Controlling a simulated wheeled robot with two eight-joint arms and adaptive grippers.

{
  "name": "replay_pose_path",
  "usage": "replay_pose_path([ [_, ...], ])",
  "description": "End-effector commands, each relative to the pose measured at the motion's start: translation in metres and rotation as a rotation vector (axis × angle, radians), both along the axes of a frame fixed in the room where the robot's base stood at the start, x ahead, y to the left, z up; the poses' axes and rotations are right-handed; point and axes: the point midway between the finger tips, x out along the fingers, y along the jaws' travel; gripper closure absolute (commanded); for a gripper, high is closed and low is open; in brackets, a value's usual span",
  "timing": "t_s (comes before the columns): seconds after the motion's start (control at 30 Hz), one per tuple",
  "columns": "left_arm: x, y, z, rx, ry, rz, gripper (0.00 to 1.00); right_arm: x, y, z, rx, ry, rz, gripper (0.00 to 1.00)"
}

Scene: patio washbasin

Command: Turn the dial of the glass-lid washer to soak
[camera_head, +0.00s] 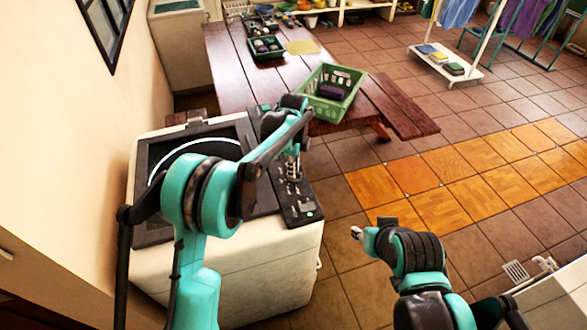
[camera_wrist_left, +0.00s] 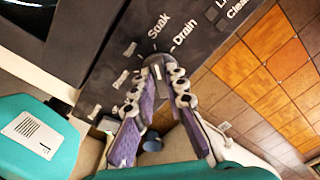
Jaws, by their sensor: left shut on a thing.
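The glass-lid washer (camera_head: 272,274) is a pale box with a dark top and a round glass lid, partly hidden behind my left arm. Its dark control panel runs along the right side of the top. In the left wrist view the dial (camera_wrist_left: 157,62) is a small grey knob, with "Soak" and "Drain" printed above and to its right, and blurred labels to the left. My left gripper (camera_wrist_left: 158,77) is shut on the dial, its fingers on either side; it also shows over the panel in the head view (camera_head: 292,168). My right gripper (camera_head: 357,233) hangs over the floor, apart from the washer.
A wooden table (camera_head: 232,70) behind the washer bears a green basket (camera_head: 325,108) with a dark purple thing in it, and small trays. A wall is close on the left. A white rack (camera_head: 448,66) stands far right. The tiled floor right of the washer is clear.

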Motion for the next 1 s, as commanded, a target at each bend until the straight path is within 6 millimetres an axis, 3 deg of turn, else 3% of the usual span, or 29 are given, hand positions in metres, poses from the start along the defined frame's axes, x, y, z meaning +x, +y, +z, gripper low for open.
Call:
replay_pose_path([
  [0.27,0.001,0.001,0.001,0.001,-0.004,0.002,1.0,0.0,0.0,0.0,0.0,0.0,0.0,0.58],
  [0.3,0.001,0.001,0.001,0.001,-0.004,0.002,0.82,0.0,0.0,0.0,0.0,0.0,0.0,0.58],
  [0.37,0.001,0.001,0.001,0.001,-0.004,0.002,0.66,0.0,0.0,0.0,0.0,0.0,0.0,0.58],
  [0.77,0.0,0.0,0.007,0.001,-0.001,0.002,0.66,0.0,0.0,0.0,0.0,0.0,0.0,0.58],
  [1.0,0.0,0.0,0.052,0.001,-0.001,0.002,0.66,0.0,0.0,0.0,0.0,0.0,0.0,0.58],
])
